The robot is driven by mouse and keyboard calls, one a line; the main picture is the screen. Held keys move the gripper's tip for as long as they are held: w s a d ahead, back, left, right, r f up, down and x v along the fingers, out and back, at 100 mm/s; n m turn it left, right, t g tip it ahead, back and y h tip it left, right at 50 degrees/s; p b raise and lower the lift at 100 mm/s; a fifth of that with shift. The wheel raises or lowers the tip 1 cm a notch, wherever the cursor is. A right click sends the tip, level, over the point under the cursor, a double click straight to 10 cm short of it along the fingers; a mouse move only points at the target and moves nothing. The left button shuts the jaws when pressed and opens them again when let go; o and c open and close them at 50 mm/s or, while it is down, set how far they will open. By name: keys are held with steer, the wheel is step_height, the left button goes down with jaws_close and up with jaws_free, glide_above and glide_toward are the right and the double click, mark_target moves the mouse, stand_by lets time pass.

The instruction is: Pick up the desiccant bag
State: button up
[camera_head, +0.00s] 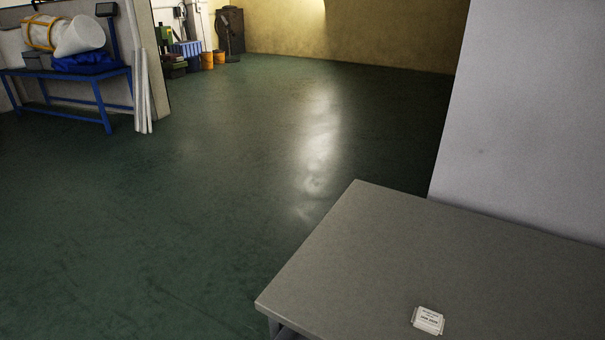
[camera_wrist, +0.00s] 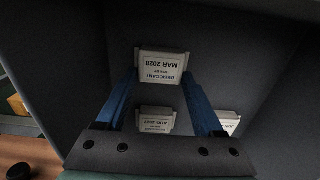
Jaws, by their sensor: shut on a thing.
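In the wrist view my gripper (camera_wrist: 160,76) has two blue fingers, shut on a white desiccant bag (camera_wrist: 161,66). Its printed label appears upside down and reads "DESICCANT", with "MAR 2028". A second white bag (camera_wrist: 156,121) with a similar label lies lower in the picture, between the fingers and partly hidden by the gripper body. A third white bag (camera_wrist: 229,122) shows partly behind the right finger. In the head view a small white labelled packet (camera_head: 428,320) lies on the grey table near the bottom edge. My gripper is not in the head view.
Dark grey walls of a bin-like container (camera_wrist: 235,50) surround the bags in the wrist view. A brown surface (camera_wrist: 22,150) lies outside it at lower left. In the head view the grey table (camera_head: 370,250) stands beside a pale wall (camera_head: 530,120), with open green floor (camera_head: 200,200) to its left.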

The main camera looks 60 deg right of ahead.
steer(key=shift+c, duration=1.1)
